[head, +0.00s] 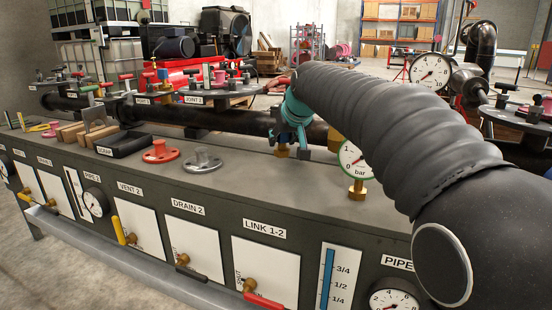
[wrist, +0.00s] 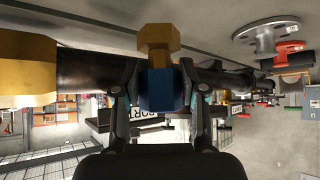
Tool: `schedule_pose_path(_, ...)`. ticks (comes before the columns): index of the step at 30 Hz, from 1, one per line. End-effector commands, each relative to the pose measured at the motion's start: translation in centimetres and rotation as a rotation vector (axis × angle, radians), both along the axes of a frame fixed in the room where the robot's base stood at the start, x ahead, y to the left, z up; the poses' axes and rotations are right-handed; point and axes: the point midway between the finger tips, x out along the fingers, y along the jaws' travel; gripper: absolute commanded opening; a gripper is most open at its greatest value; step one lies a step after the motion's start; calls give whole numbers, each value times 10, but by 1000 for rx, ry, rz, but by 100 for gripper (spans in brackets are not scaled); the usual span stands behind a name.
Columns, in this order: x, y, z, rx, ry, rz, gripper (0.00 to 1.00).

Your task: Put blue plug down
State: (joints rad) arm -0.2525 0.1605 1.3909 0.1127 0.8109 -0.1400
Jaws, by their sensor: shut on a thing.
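My gripper (head: 290,128) is teal at its end in the head view and points down over the bench top, left of the brass-based pressure gauge. In the wrist view my gripper (wrist: 159,80) has its two dark fingers closed on the sides of the blue plug (wrist: 161,92). The plug has a blue body and a brass end, which points toward the bench surface. The brass end also shows below the fingers in the head view. I cannot tell whether it touches the bench (head: 245,187) or hangs just above it.
A grey flange (head: 203,160) and a red flange (head: 161,152) sit on the bench to the left. The gauge (head: 352,158) stands close on the right. A dark pipe (head: 225,121) runs behind. Bench top in front of my gripper is clear.

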Motion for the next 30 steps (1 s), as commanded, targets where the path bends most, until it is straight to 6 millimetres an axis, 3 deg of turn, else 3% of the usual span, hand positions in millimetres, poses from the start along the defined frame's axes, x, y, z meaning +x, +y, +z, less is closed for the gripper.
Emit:
schedule_pose_path(6,5,19,-10,0,-1,2,0)
schedule_pose_path(17,5,19,-49,0,-1,2,0)
schedule_pose_path(27,5,18,-52,1,-2,1,0)
schedule_pose_path(28,5,18,-53,0,0,1,44)
schedule_pose_path(30,5,19,-52,0,0,1,62)
